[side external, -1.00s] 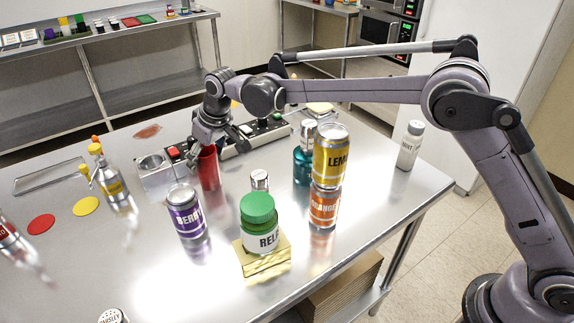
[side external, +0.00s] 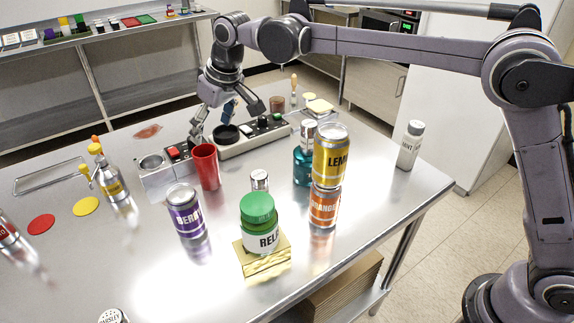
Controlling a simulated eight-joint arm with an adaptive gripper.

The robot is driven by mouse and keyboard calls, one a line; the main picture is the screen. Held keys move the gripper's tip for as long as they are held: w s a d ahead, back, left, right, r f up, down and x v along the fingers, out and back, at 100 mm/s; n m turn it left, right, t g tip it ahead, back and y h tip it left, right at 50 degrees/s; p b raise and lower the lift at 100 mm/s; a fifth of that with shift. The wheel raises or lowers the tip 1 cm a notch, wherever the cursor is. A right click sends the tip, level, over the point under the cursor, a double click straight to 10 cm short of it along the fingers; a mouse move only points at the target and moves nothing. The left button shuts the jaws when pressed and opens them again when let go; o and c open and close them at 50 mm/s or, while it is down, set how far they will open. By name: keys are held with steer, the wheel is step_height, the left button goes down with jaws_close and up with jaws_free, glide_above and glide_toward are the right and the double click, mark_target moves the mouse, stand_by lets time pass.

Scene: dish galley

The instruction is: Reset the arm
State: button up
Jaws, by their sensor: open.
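My gripper (side external: 211,122) hangs above the back of the steel table, fingers down and apart, with nothing between them. It is over the hob-like control panel (side external: 245,135), behind and above a red cup (side external: 206,167). The red cup stands upright on the table in front of the panel, clear of the fingers. My arm reaches in from the right, raised over the table.
A yellow can (side external: 330,156) stands on an orange can (side external: 324,205).

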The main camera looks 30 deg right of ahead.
steer(key=s+d+r+g, duration=0.1)
steer(key=s+d+r, duration=0.2)
steer(key=s+d, duration=0.65)
steer(key=s+d+r, duration=0.3)
steer(key=s+d, duration=0.3)
steer(key=d, duration=0.7)
steer(key=s+d+f+m+t+h, duration=0.1)
steer(key=s+d+f+m+t, duration=0.1)
steer(key=s+f, duration=0.3)
steer(key=s+d+f+m+t, duration=0.1)
steer(key=s+f+m+t, duration=0.1)
steer(key=s+f, duration=0.4)
steer(key=s, duration=0.3)
steer(key=shift+d+f+h, duration=0.3)
steer(key=shift+d+h, duration=0.05)
steer(key=shift+h, duration=0.05)
